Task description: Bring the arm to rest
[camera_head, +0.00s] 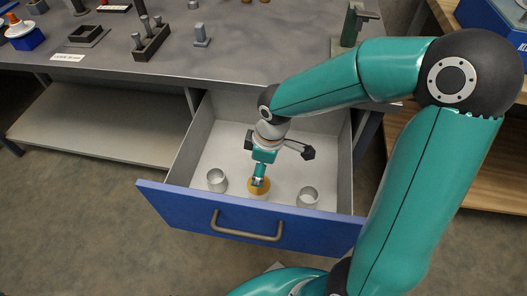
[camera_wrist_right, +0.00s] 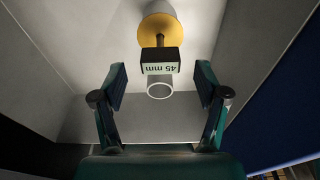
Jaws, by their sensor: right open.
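My right arm comes in from the right in the head view and reaches down into an open blue-fronted drawer (camera_head: 180,207). My right gripper (camera_head: 259,183) is at a yellow disc (camera_head: 265,191) between two pale cups, one left (camera_head: 217,181) and one right (camera_head: 308,197). In the wrist view my right gripper (camera_wrist_right: 161,88) is open. The yellow disc (camera_wrist_right: 160,30), a dark block labelled 45 mm (camera_wrist_right: 160,62) and a pale ring (camera_wrist_right: 160,90) lie ahead, seen between the spread fingers. No finger visibly touches them. My left gripper is not in view.
The drawer's side walls rise close on both sides of my right arm. Above it, a grey bench (camera_head: 260,50) carries a dark rack (camera_head: 150,42), a grey block (camera_head: 201,36) and a green stand (camera_head: 349,28). A wooden shelf (camera_head: 470,165) stands at right.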

